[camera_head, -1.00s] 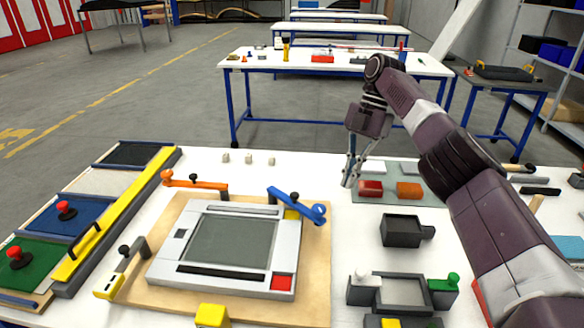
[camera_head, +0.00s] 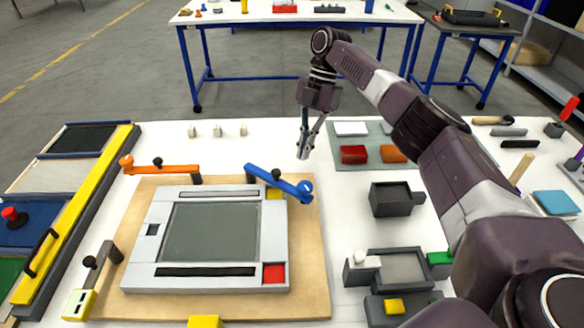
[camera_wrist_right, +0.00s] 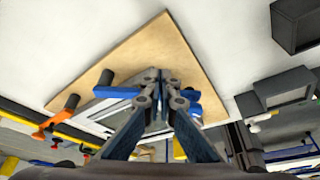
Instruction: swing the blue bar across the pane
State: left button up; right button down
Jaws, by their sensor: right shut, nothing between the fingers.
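The pane (camera_head: 213,231) is a grey-green rectangle inside a light grey frame (camera_head: 274,232) on a wooden board (camera_head: 314,262). The bar lies outside the pane, beyond its back right corner. My right gripper (camera_head: 303,156) is shut and empty, above the table behind and right of the bar. In the right wrist view the blue bar (camera_wrist_right: 188,95) shows partly behind the shut fingers (camera_wrist_right: 160,84). My left gripper is out of view.
An orange bar (camera_head: 166,170) and a grey bar with a yellow end (camera_head: 83,300) stand around the board. Red and orange blocks (camera_head: 354,154) lie on a mat to the right. A dark open box (camera_head: 391,199) stands nearer. Three small pale blocks (camera_head: 217,131) lie behind.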

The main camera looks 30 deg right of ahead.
aim_at(276, 178)
jog(key=p+x, duration=0.1)
jog(key=x, duration=0.2)
jog(key=shift+s+a+f, duration=0.1)
jog(key=shift+s+a, duration=0.05)
jog(key=shift+s, duration=0.1)
jog(key=shift+s+a+p, duration=0.3)
jog(key=shift+s+a, duration=0.05)
jog(key=shift+a, duration=0.45)
jog(key=shift+s+a, duration=0.3)
jog(key=shift+a, duration=0.3)
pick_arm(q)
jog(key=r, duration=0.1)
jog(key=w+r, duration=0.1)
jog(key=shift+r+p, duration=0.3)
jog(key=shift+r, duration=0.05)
pick_arm(e)
jog(key=shift+s+a, duration=0.1)
jog(key=shift+a, duration=0.2)
